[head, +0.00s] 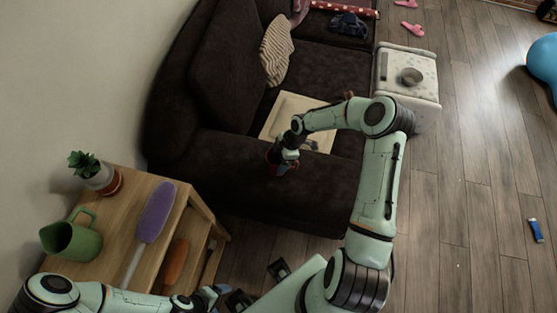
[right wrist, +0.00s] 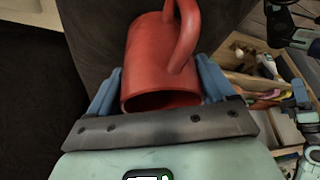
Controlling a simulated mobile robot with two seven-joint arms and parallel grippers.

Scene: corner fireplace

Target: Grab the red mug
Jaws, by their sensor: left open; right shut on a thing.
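The red mug (right wrist: 150,55) is between the two blue fingers of my right gripper (right wrist: 158,88), its open rim facing the palm and its handle up and to the right. In the head view the right gripper (head: 282,163) holds the mug (head: 271,160) over the dark sofa's near part, hiding much of it. Whether the mug touches the sofa cannot be told. My left gripper (head: 222,292) is open and empty at the bottom, near the wooden shelf unit's right side.
The wooden shelf unit (head: 120,218) holds a green pitcher (head: 72,238), a potted plant (head: 100,175) and a purple-bladed brush-like item (head: 156,212). A cream tray (head: 268,130) lies on the sofa (head: 210,160). A white side table (head: 420,70) carries a bowl (head: 411,76). The floor at right is mostly clear.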

